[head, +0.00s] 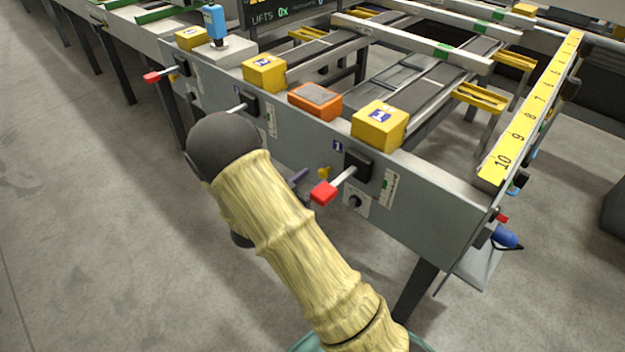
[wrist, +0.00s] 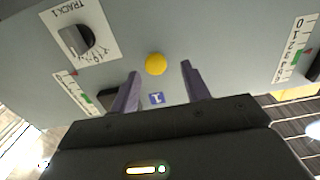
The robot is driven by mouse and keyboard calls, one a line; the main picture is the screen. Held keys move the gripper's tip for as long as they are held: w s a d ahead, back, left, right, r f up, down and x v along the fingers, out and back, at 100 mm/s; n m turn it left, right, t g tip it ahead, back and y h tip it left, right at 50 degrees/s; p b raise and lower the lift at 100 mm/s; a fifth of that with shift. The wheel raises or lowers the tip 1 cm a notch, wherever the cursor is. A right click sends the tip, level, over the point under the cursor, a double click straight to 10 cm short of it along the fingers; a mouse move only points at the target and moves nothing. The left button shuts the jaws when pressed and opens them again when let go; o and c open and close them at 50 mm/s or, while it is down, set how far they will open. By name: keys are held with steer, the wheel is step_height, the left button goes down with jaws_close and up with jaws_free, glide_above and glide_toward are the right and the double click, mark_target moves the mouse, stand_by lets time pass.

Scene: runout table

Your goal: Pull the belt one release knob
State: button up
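My gripper (wrist: 160,69) is open, with a wide gap on both sides of the knob. In the head view one purple finger of my gripper (head: 300,177) shows left of the knob; my wrist hides the rest. I cannot tell whether the fingertips reach past the knob's face.
The red-tipped lever (head: 323,192) sticks out close to the knob, and the black Track 1 dial (wrist: 75,41) is nearby. Yellow blocks (head: 380,124) and an orange box (head: 315,100) sit along the table's front edge. Open floor lies in front.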

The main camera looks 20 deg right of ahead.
steer(key=shift+d, duration=0.2)
steer(key=p+v, duration=0.3)
steer(key=v, duration=1.4)
steer(key=shift+a+p, duration=0.25)
steer(key=shift+p, duration=0.05)
